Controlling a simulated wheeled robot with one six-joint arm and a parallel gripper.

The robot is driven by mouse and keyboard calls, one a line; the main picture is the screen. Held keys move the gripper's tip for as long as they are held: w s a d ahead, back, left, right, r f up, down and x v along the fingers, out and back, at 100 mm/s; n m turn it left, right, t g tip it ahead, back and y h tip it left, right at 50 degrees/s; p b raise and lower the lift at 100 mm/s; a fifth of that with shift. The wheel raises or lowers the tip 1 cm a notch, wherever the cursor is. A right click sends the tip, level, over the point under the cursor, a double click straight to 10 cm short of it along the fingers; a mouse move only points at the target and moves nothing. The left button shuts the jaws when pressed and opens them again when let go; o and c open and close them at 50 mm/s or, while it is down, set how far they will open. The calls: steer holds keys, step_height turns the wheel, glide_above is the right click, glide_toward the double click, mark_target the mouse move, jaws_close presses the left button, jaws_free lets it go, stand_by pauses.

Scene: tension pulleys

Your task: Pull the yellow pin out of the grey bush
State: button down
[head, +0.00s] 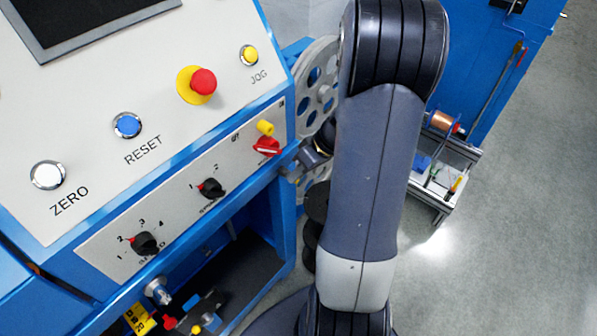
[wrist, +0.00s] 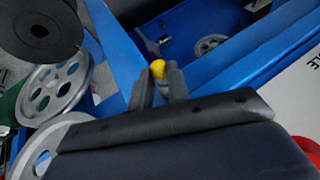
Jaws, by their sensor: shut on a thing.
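In the wrist view the yellow pin (wrist: 157,69) shows as a rounded yellow head between the fingertips of my gripper (wrist: 160,86). The two dark fingers are shut on it, one on each side. The grey bush cannot be made out; the fingers and gripper body cover the area around the pin's lower part. I cannot tell how far the pin sits in the bush. In the head view my arm covers much of the middle, and the grip on the pin cannot be seen clearly there.
Grey spoked pulleys (wrist: 55,88) stand left of my gripper, with a dark disc (wrist: 40,28) above them. Blue frame beams (wrist: 118,50) run close by. The head view shows the control panel (head: 90,110), a red switch (head: 266,146) and open floor (head: 520,230) at right.

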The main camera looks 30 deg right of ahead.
steer(key=shift+s+d+b, duration=0.3)
steer(key=shift+s+b, duration=0.15)
steer(key=shift+s, duration=0.45)
steer(key=shift+s+d+b, duration=0.3)
steer(key=shift+s+b, duration=0.1)
steer(key=shift+s, duration=0.45)
stand_by(0.3)
steer(key=shift+s+d, duration=0.1)
steer(key=shift+s, duration=0.15)
steer(key=s, duration=0.2)
steer(key=s+d+b, duration=0.1)
steer(key=shift+s+d, duration=0.15)
steer(key=shift+s, duration=0.2)
steer(key=shift+s, duration=0.15)
stand_by(0.6)
